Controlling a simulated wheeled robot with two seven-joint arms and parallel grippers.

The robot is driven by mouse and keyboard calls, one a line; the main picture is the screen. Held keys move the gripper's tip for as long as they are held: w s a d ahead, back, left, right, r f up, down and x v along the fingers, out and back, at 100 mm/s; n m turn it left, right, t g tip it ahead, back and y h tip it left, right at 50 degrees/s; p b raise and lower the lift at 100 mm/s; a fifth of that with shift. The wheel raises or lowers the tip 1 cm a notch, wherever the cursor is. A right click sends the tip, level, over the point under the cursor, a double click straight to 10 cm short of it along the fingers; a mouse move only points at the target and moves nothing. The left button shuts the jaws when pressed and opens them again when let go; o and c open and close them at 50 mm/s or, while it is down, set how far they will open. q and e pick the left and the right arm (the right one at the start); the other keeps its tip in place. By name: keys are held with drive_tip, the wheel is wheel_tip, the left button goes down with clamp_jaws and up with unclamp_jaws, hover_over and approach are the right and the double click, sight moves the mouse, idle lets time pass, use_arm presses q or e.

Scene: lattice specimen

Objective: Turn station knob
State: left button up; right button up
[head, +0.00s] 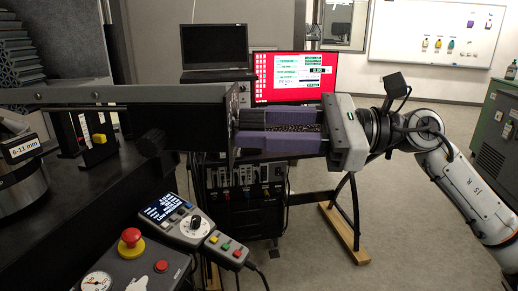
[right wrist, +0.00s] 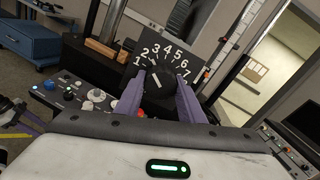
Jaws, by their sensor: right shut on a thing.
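The black station knob (right wrist: 159,88) sits on a black dial plate (right wrist: 198,52) with white numbers 1 to 7, seen in the right wrist view. Its white pointer line tilts up and left, toward the low numbers around 1 and 2; the exact number is hard to tell. My right gripper (right wrist: 160,92) is shut on the knob, one purple finger on each side. In the head view my right gripper (head: 243,130) reaches in from the right. There the dial plate (head: 231,118) is nearly edge-on, and the knob is mostly hidden by the fingers.
A control box with a red emergency button (head: 131,237) and a handheld panel (head: 178,220) stand at the front left. A red-screened monitor (head: 292,78) and a dark laptop (head: 214,47) are behind the gripper. Open floor lies to the right.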

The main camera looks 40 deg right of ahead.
drive_tip(key=shift+f+n+b, duration=0.3)
drive_tip(key=shift+n+b, duration=0.6)
drive_tip(key=shift+b, duration=0.3)
drive_tip(key=shift+r+n+b, duration=0.15)
drive_tip(key=shift+n+b, duration=0.65)
drive_tip(key=shift+b, duration=0.1)
drive_tip(key=shift+n+b, duration=0.3)
drive_tip(key=shift+r+n+b, duration=0.15)
drive_tip(key=shift+n+b, duration=0.5)
drive_tip(key=shift+n, duration=0.35)
use_arm(q)
drive_tip(key=f, duration=0.5)
drive_tip(key=shift+s+d, duration=0.1)
drive_tip(key=shift+s, duration=0.15)
drive_tip(key=shift+w+r, duration=0.1)
drive_tip(key=shift+r, duration=0.05)
drive_tip(key=shift+w, duration=0.1)
use_arm(e)
drive_tip(key=o, duration=1)
drive_tip(key=shift+d, duration=0.1)
drive_tip(key=shift+o, duration=0.2)
